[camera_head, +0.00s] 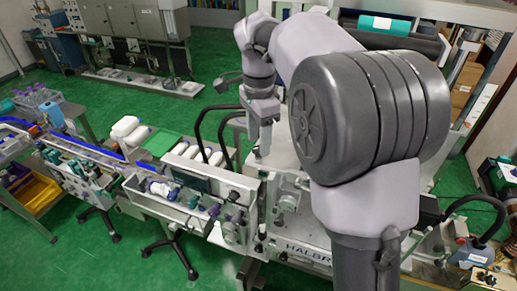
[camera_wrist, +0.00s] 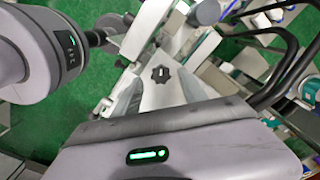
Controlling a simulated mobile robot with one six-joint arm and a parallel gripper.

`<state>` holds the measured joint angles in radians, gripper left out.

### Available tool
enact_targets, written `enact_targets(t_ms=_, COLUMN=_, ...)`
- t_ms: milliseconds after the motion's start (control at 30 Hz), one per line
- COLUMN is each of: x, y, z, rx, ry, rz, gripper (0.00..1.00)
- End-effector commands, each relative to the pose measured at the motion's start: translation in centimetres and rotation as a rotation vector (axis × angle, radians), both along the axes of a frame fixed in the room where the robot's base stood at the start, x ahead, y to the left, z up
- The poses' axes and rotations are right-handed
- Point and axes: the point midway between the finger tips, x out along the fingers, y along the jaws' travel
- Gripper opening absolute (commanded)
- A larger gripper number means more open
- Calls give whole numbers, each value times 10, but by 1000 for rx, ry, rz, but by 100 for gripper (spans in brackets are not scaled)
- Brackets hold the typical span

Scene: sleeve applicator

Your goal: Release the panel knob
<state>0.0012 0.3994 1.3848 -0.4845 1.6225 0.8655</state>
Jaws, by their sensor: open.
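A black lobed knob (camera_wrist: 161,74) shows in the wrist view on a pale metal panel (camera_wrist: 160,96), which I take for the panel knob. My gripper (camera_wrist: 160,82) is open, with one grey finger on each side of the knob in this view. I cannot tell how far the knob is from the fingertips. In the head view my gripper (camera_head: 262,150) points down over the top of the grey machine (camera_head: 290,165). The knob cannot be made out there, and my arm covers much of the machine.
Black curved hoses (camera_head: 227,122) stand just left of my gripper, and they also show at the right of the wrist view (camera_wrist: 285,75). A conveyor with bottles (camera_head: 127,127) runs to the left. Green floor (camera_head: 100,255) lies open at the lower left.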

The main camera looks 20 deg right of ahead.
Motion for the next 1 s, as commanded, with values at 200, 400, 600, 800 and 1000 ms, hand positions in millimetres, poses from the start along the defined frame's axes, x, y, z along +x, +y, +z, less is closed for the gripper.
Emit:
enact_targets(t_ms=200, x=0, y=0, z=-19, rx=0, ry=0, rz=0, gripper=50)
enact_targets(t_ms=400, x=0, y=0, z=-19, rx=0, ry=0, rz=0, gripper=50)
enact_targets(t_ms=600, x=0, y=0, z=-19, rx=0, ry=0, rz=0, gripper=20)
enact_targets(t_ms=800, x=0, y=0, z=-19, rx=0, ry=0, rz=1, gripper=0)
enact_targets(t_ms=1000, x=0, y=0, z=-19, rx=0, ry=0, rz=24, gripper=0)
